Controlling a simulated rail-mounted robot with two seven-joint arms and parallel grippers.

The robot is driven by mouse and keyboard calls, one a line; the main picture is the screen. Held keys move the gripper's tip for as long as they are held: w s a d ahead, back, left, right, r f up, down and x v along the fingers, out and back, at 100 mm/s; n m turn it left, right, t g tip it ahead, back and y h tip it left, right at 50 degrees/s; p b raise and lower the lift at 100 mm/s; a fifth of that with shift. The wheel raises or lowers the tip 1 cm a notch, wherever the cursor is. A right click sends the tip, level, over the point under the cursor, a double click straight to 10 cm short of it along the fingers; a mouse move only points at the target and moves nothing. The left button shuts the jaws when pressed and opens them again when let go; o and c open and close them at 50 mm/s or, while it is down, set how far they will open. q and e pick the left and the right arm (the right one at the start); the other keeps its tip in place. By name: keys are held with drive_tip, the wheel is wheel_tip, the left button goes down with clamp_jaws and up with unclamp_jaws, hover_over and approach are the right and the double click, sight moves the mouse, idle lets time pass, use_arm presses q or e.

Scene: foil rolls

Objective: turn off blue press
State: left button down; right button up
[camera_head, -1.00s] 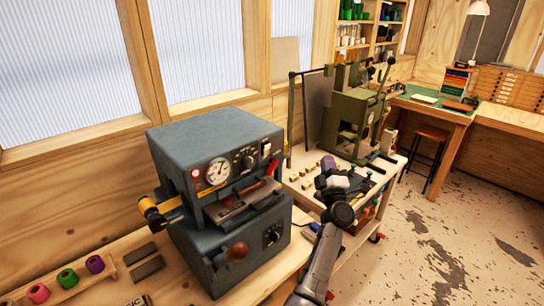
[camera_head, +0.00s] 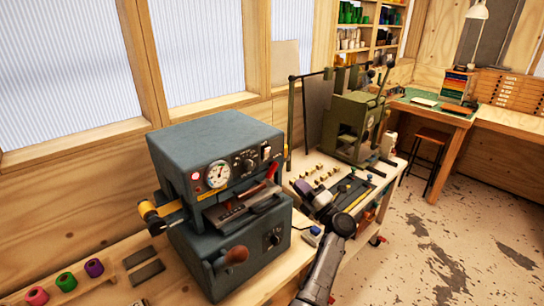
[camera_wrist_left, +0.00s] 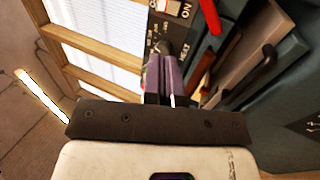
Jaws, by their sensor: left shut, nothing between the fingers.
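The blue press (camera_head: 215,140) stands on the bench, centre left in the head view. Its front has a gauge (camera_head: 217,173), a knob and a light-coloured switch (camera_head: 266,152) at the right end. In the left wrist view, the shut purple fingers (camera_wrist_left: 162,50) hold nothing and point at the press panel, just below the switch plate (camera_wrist_left: 183,10) marked ON. My right gripper is not in view.
A red handle (camera_head: 272,170) and a brown-knobbed lever (camera_head: 236,255) stick out from the press. A green press (camera_head: 358,120) and small tools crowd the bench to the right. Coloured foil rolls (camera_head: 67,281) sit at the lower left.

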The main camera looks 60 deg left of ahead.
sight(267, 150)
use_arm(q)
drive_tip(key=p+x, duration=0.1)
drive_tip(key=x, duration=1.1)
drive_tip(key=shift+s+a+r+p, duration=0.1)
drive_tip(key=shift+a+r+p, duration=0.05)
drive_tip(key=shift+p, duration=0.15)
drive_tip(key=shift+x, duration=0.8)
